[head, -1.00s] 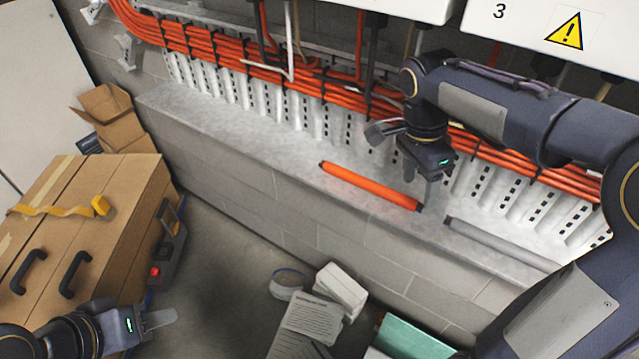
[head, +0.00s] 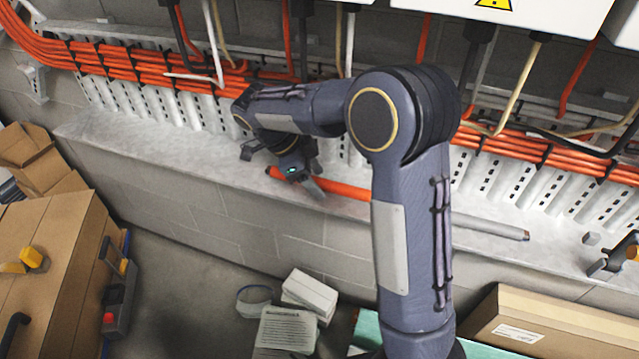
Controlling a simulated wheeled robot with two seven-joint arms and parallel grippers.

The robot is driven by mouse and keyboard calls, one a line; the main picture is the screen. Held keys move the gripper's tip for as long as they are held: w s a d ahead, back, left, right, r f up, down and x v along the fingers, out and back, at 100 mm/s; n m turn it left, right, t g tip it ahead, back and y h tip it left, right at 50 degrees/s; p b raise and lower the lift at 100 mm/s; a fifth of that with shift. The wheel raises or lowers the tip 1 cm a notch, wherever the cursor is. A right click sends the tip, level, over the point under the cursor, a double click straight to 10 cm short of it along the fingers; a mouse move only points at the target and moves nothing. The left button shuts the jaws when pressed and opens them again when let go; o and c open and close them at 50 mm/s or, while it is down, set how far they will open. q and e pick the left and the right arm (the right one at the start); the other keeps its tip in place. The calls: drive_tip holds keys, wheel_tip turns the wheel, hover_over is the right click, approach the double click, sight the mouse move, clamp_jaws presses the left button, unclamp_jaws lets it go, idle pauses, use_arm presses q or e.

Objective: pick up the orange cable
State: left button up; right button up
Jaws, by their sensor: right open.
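The orange cable (head: 345,189) is a short thick length lying on the grey ledge (head: 130,143) below the cable tray. Its left end shows beside my right gripper (head: 312,190), and its right part is hidden behind my right arm. My right gripper is open and points down at the left part of the cable. I cannot tell whether its fingers touch the cable. A grey cable (head: 490,228) lies on the same ledge further right, partly behind my arm.
Bundled orange cables (head: 120,66) run along the wall above the ledge. A cardboard box (head: 60,270) stands at the left. Papers (head: 287,331) and a white box (head: 310,294) lie on the floor. Another cardboard box (head: 560,325) is at the lower right.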

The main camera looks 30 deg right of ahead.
drive_tip(key=shift+d+f, duration=0.1)
drive_tip(key=shift+f, duration=0.05)
clamp_jaws()
idle(0.4)
